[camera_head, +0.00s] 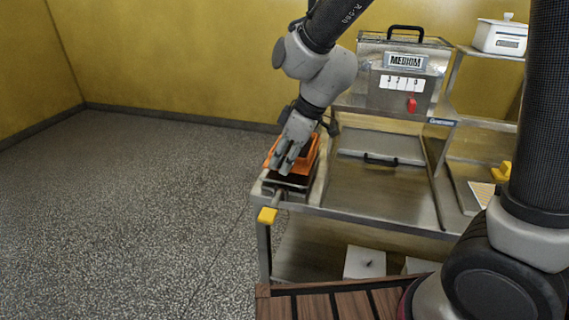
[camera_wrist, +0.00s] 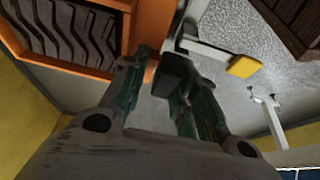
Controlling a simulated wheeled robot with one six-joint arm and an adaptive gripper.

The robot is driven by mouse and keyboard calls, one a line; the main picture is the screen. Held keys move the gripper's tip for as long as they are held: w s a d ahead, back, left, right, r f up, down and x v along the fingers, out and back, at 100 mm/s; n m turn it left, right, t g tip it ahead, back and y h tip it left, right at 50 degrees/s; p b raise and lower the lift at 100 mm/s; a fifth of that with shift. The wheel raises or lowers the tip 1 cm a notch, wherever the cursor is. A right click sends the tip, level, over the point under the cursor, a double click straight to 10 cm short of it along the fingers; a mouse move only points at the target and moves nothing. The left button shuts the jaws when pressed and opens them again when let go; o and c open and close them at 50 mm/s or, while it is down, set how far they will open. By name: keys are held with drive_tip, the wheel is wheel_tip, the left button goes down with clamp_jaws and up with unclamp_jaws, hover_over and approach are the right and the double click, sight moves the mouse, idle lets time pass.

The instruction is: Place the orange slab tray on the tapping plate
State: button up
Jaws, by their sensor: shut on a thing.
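The orange slab tray (camera_head: 307,160) is at the left end of the steel bench, partly hidden by my gripper (camera_head: 285,168). In the wrist view the tray (camera_wrist: 100,72) fills the upper left, with dark wavy slabs inside. My gripper (camera_wrist: 172,85) is shut on the tray's near edge; the exact contact is partly hidden. The tapping plate (camera_head: 285,183) appears as a dark flat top just below the tray, beside a lever with a yellow end (camera_head: 267,215). I cannot tell whether the tray touches the plate.
The yellow lever end (camera_wrist: 243,66) shows in the wrist view close to my fingers. A steel machine labelled MEDIUM (camera_head: 405,62) stands behind the bench. A lidded steel surface (camera_head: 380,190) lies to the right. A white pot (camera_head: 499,37) sits on the upper shelf. Open floor lies left.

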drive_tip(key=shift+f, duration=0.95)
drive_tip(key=o, duration=1)
drive_tip(key=v, duration=1.2)
drive_tip(key=shift+r, duration=0.1)
